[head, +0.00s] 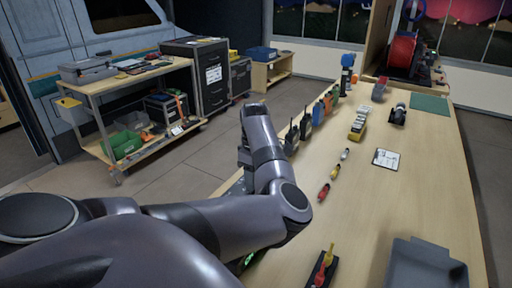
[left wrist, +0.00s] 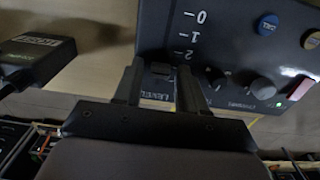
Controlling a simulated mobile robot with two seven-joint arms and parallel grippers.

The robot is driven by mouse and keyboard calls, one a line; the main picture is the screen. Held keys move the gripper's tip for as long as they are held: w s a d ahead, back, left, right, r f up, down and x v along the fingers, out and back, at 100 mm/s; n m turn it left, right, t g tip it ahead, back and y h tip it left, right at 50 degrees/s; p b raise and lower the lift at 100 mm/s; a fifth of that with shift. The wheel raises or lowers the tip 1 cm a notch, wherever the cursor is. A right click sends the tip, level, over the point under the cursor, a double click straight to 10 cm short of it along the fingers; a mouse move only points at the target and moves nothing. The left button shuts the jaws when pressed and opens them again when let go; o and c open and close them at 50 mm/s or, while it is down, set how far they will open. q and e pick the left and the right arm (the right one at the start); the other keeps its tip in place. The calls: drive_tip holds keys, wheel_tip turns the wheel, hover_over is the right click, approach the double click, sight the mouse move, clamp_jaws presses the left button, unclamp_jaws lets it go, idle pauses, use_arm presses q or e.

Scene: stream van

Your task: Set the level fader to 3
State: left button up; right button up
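In the left wrist view, a dark control panel (left wrist: 230,25) carries a scale reading 0, 1 and 2, upside down here, and a partly covered "LEVEL" label. The level fader's dark cap (left wrist: 160,69) sits near the 2 mark, at the label end of the scale; the 3 mark is not visible. My left gripper (left wrist: 160,75) is open, with one finger on each side of the cap and apparent gaps to it. Contact cannot be told. In the head view my left arm hides the panel and fader. My right gripper is in neither view.
Knobs (left wrist: 262,88) and coloured buttons (left wrist: 267,24) sit beside the fader. A black box (left wrist: 38,62) is at left. In the head view, the wooden bench (head: 420,190) holds radios (head: 305,122), small connectors (head: 324,192) and a grey tray (head: 425,262). The bench's middle right is mostly clear.

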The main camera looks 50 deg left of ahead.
use_arm(q)
drive_tip(key=shift+r, duration=0.1)
wheel_tip(320, 180, up, 7)
idle(0.7)
idle(0.5)
